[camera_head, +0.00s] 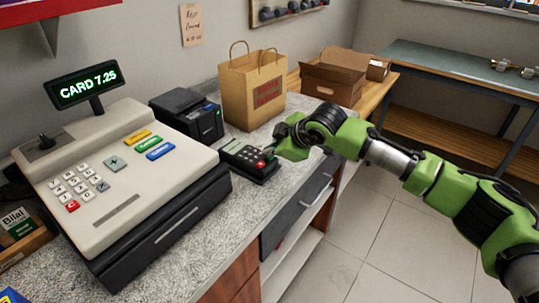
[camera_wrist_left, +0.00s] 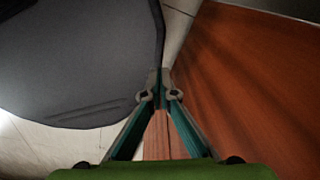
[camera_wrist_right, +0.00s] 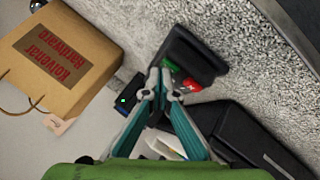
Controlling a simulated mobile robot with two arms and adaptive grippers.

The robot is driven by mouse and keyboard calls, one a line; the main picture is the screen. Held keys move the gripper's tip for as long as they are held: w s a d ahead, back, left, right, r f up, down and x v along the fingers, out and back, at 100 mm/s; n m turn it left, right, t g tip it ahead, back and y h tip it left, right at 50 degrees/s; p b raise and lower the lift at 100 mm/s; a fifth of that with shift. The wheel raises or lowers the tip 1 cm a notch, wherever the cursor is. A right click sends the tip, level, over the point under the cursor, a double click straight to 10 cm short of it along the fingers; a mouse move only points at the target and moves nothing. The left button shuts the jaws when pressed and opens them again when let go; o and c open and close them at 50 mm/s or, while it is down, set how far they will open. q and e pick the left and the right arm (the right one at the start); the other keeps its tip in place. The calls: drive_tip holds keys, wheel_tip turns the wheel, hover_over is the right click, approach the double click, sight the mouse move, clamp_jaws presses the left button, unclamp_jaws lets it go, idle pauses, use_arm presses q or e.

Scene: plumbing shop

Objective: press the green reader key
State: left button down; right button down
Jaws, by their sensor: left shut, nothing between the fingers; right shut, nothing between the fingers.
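The black card reader (camera_head: 248,166) lies on the speckled counter, right of the cash register; its red key shows in the head view. In the right wrist view the reader (camera_wrist_right: 198,52) shows its green key (camera_wrist_right: 170,64) and red key (camera_wrist_right: 191,85) beyond the fingertips. My right gripper (camera_head: 268,152) is shut and empty over the reader's key end, its tips (camera_wrist_right: 160,76) close by the green key. I cannot tell whether they touch. My left gripper (camera_wrist_left: 159,76) is shut and empty, outside the head view.
The cash register (camera_head: 120,180) stands left, its display reading CARD 7.25. A black printer (camera_head: 188,115) and a paper bag (camera_head: 252,90) stand behind the reader. In the left wrist view a reddish wooden panel (camera_wrist_left: 250,80) is at the right. The counter's front strip is clear.

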sight(271, 158)
idle(0.5)
drive_tip(key=shift+r+p, duration=0.45)
drive_tip(key=shift+p, duration=0.5)
drive_tip(key=shift+r, duration=0.1)
wheel_tip(271, 158, up, 6)
drive_tip(key=p, duration=0.7)
